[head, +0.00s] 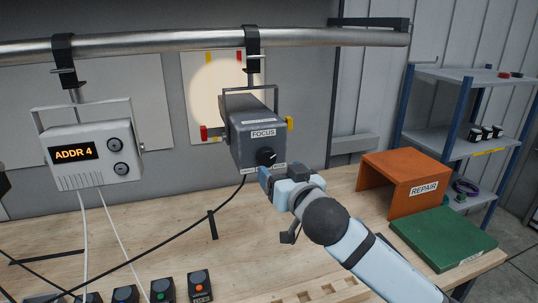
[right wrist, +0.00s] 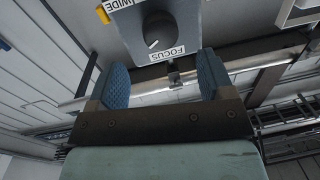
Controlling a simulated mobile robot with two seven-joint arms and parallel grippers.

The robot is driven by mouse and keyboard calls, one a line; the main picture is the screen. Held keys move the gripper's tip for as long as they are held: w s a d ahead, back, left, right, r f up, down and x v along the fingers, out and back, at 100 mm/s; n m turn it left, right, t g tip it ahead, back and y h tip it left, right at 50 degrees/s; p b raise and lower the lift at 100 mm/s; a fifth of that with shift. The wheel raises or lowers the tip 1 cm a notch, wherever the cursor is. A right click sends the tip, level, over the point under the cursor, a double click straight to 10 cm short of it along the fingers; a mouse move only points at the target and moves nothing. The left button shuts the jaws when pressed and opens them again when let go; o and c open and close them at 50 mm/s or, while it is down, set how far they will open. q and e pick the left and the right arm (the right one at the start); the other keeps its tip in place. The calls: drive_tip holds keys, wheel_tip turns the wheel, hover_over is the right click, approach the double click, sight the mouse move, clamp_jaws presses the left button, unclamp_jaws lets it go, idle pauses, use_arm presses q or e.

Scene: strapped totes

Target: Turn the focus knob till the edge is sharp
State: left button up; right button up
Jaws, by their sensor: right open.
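The grey lamp housing (head: 258,132) hangs from the overhead pipe, its FOCUS label facing me. The black focus knob (head: 267,156) is low on this face; it also shows in the right wrist view (right wrist: 158,30), with a white pointer mark. My right gripper (head: 266,176) is just below the knob in the head view. In the right wrist view its blue-padded fingers (right wrist: 163,75) are apart with nothing between them, and the knob lies beyond their tips. A pale round light spot (head: 212,92) shows on the wall panel, partly hidden by the lamp; its edge sharpness is hard to tell. My left gripper is not seen.
A control box reading ADDR 4 (head: 88,154) hangs at left. A dark cable runs from the lamp across the bench (head: 150,215). Several black switch boxes (head: 200,285) stand in front. An orange REPAIR stand (head: 405,180) and green board (head: 444,240) are at right.

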sight(268, 160)
drive_tip(key=p+x, duration=0.1)
drive_tip(key=x, duration=0.6)
drive_tip(key=shift+w+a, duration=0.1)
drive_tip(key=shift+w, duration=0.15)
drive_tip(key=c, duration=0.9)
